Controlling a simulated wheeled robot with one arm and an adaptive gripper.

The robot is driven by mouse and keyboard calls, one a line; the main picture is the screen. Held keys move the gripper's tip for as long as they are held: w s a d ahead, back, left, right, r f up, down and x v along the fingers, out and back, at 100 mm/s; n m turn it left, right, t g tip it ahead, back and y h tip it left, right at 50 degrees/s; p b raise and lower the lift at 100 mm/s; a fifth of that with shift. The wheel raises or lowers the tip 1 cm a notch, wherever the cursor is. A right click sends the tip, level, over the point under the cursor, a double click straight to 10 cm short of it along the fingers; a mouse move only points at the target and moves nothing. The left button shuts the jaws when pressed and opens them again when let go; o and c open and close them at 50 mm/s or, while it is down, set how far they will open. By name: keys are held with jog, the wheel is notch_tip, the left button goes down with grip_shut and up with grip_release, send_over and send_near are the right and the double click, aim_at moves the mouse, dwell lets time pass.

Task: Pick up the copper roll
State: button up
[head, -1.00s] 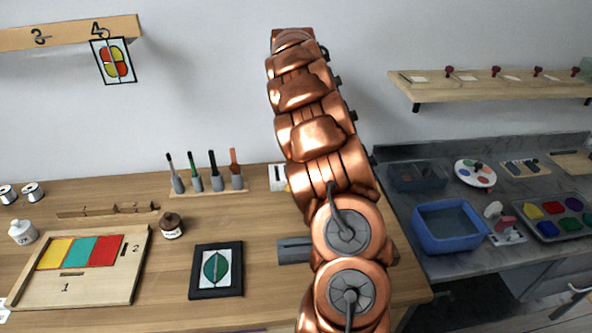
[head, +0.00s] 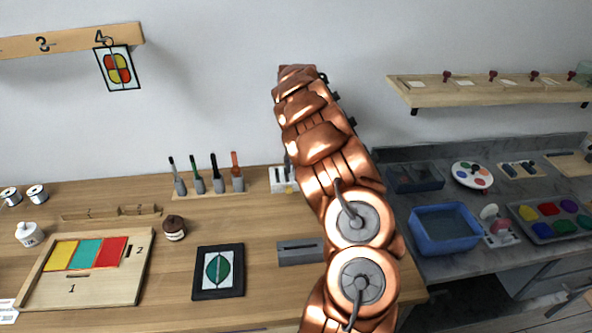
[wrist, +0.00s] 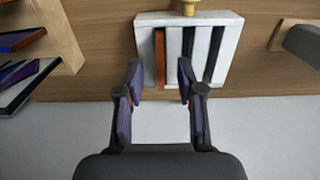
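In the wrist view a white slotted rack (wrist: 226,62) stands at the top of the picture. A copper-brown piece (wrist: 160,58), seen edge-on in its left slot, looks like the copper roll; dark pieces sit in the other slots. My gripper (wrist: 160,82) is open and empty, its two fingers apart below the rack, roughly in line with the copper piece and not visibly touching it. In the head view part of the white rack (head: 280,180) shows at the back of the wooden table, left of my arm. My arm hides the gripper there.
Upright handled tools (head: 209,183) stand in a row left of the rack. A blue basin (head: 445,229) is on the right counter. A wall rises behind the table.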

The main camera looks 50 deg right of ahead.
jog(key=shift+f, duration=0.65)
grip_shut()
